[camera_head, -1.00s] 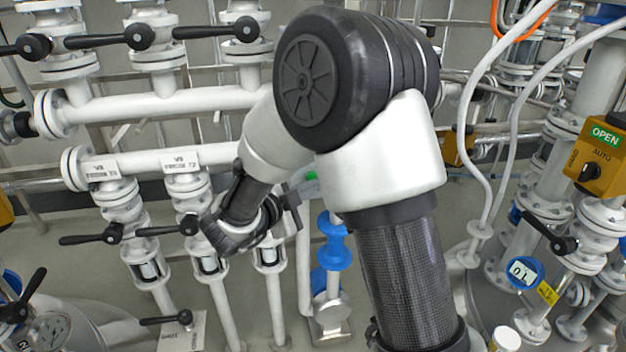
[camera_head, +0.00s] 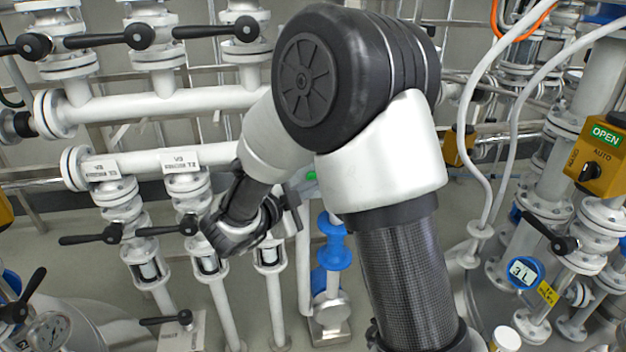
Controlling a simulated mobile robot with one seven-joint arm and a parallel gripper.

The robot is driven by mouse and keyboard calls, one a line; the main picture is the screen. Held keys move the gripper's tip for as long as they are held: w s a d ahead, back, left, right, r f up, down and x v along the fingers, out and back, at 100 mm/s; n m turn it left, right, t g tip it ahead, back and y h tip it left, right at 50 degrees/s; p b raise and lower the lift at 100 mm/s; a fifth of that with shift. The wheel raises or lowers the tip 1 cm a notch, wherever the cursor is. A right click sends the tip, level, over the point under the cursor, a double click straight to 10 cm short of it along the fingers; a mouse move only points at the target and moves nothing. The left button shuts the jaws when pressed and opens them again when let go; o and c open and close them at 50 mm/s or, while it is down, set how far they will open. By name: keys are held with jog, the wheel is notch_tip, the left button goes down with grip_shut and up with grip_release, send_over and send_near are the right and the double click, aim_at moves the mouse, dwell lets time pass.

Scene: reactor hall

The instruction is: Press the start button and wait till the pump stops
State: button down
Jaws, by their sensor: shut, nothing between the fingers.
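A small green spot (camera_head: 311,176), which looks like a button, shows just right of my gripper, partly hidden behind my arm. My gripper (camera_head: 292,199) is shut and empty, seen from behind, with its tips close to the green spot. I cannot tell whether they touch it. A blue round meter (camera_head: 523,272) on the right reads 3 L. A blue fitting (camera_head: 333,252) stands on a metal base below the gripper. I cannot tell which part is the pump.
White pipes (camera_head: 170,103) with black-handled valves (camera_head: 138,37) fill the left and back. A yellow selector box (camera_head: 598,160) labelled OPEN and AUTO stands at the right. White hoses (camera_head: 490,160) hang right of my arm. Bare floor shows between the lower pipes.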

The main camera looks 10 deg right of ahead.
jog(key=shift+s, duration=0.5)
jog(key=shift+s, duration=2.55)
